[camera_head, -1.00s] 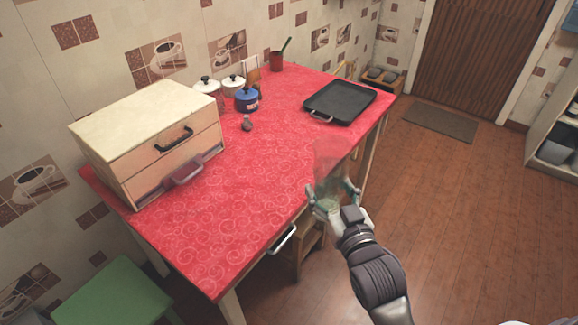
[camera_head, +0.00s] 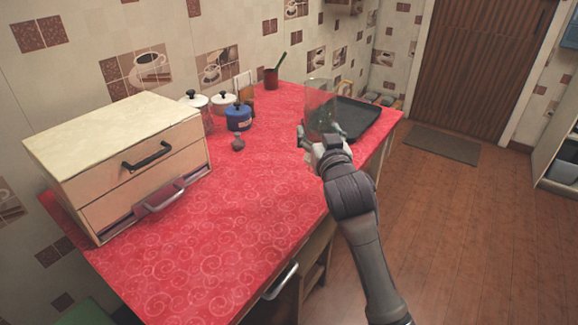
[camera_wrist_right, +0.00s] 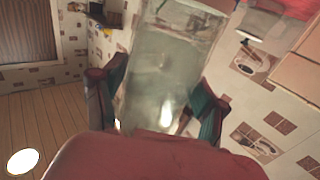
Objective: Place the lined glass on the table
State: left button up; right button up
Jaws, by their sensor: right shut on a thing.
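The lined glass (camera_head: 320,100) is a clear, see-through tumbler held upright in my right gripper (camera_head: 322,140). In the head view it is over the red-covered table (camera_head: 235,215), in front of the black tray. I cannot tell whether its base touches the cloth. In the right wrist view the glass (camera_wrist_right: 168,65) fills the middle between the two green-padded fingers of my right gripper (camera_wrist_right: 158,105), which are closed around it. My left gripper is not in view.
A black griddle tray (camera_head: 358,118) lies behind the glass. Blue (camera_head: 238,118) and white-lidded pots, a small dark object (camera_head: 238,144) and a red cup (camera_head: 271,78) stand farther back. A wooden drawer box (camera_head: 125,165) fills the left. The table's middle and front are clear.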

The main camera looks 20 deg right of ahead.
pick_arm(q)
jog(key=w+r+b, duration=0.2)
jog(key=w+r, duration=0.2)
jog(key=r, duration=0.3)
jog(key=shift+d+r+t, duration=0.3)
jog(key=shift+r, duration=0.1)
pick_arm(e)
jog(key=w+a+f, duration=0.5)
jog(key=f, duration=0.3)
jog(key=shift+a, duration=0.25)
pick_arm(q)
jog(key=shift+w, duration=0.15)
pick_arm(e)
jog(key=shift+f, duration=0.1)
jog(key=o, duration=1.4)
jog(key=shift+f, duration=0.2)
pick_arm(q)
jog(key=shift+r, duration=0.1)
pick_arm(e)
jog(key=o, duration=0.3)
jog(key=shift+o, duration=0.2)
jog(key=shift+s+r, duration=0.1)
jog(key=shift+r, duration=0.05)
